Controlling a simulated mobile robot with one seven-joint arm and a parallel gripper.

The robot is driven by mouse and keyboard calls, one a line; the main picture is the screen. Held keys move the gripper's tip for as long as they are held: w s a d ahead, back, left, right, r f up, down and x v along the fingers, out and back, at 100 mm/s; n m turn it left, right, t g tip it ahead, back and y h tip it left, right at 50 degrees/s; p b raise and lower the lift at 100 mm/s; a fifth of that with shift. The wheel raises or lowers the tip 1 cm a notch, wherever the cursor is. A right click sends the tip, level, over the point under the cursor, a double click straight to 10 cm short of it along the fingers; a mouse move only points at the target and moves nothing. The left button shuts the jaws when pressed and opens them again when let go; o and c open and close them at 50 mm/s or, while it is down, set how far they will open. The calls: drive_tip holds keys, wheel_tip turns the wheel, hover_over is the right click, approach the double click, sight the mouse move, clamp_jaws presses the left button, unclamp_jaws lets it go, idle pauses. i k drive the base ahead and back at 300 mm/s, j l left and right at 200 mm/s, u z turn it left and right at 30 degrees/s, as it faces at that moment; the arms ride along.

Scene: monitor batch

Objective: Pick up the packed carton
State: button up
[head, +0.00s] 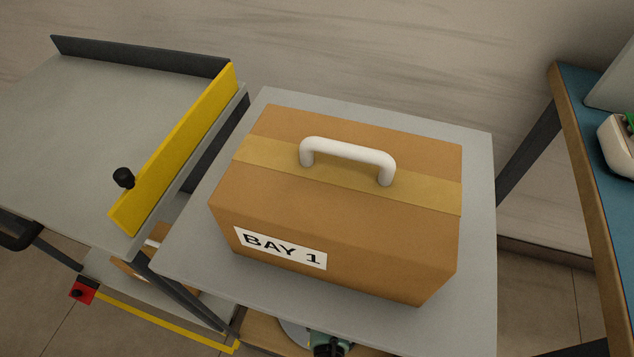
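The packed carton (330,230) is a closed brown box with a tan tape strip across its top. A white handle (348,150) stands up from the middle of the top. A white label (280,248) on its front face reads "BAY 1". The carton sits upright on a grey table (470,290). My gripper is not in this view, so nothing is seen touching the carton.
A grey cart or table (110,130) stands at the left, with a yellow upright plate (180,150) along its near side and a black knob (123,177). A blue-topped bench (590,140) stands at the right. Bare table surrounds the carton.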

sight(375, 210)
drive_tip(key=k, duration=1.55)
